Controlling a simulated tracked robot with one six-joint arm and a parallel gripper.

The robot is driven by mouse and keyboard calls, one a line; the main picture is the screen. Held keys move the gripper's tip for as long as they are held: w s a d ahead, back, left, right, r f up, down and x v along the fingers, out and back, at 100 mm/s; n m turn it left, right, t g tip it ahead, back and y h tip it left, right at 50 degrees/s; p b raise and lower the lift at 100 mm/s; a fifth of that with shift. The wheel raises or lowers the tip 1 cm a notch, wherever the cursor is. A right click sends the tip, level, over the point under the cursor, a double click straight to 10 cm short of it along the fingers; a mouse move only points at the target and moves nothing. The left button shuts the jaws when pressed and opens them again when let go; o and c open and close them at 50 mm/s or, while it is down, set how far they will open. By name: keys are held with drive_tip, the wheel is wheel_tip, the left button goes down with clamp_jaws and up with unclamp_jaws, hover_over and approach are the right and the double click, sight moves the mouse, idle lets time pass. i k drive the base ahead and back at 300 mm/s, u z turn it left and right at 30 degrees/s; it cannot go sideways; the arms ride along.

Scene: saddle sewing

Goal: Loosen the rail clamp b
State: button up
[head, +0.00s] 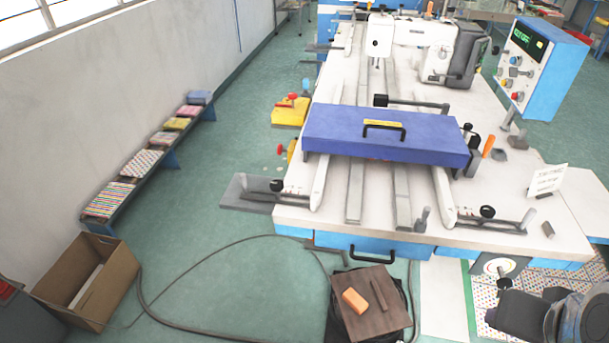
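Several clamps with black knobs and lever bars sit around the rails on the white sewing table. One clamp (276,186) is at the front left corner. Another clamp (487,211) is at the front right, with a long lever pointing right. A third clamp (381,100) is behind the blue cover, its lever reaching right. Another black knob (474,141) shows by the cover's right end. I cannot read any letter that tells which is rail clamp b. Part of my dark arm shows at the lower right corner, but I cannot make out my gripper's fingers there.
A blue cover (350,132) with a black handle lies across the rails (402,200). A sewing head (425,45) stands behind it, and a control box (540,65) at right. A stool (372,318) with an orange block stands in front. A cable curves over the floor at left.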

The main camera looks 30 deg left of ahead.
sight(277, 185)
drive_tip(key=z, duration=1.65)
drive_tip(key=k, duration=1.4)
drive_tip(key=u, duration=1.8)
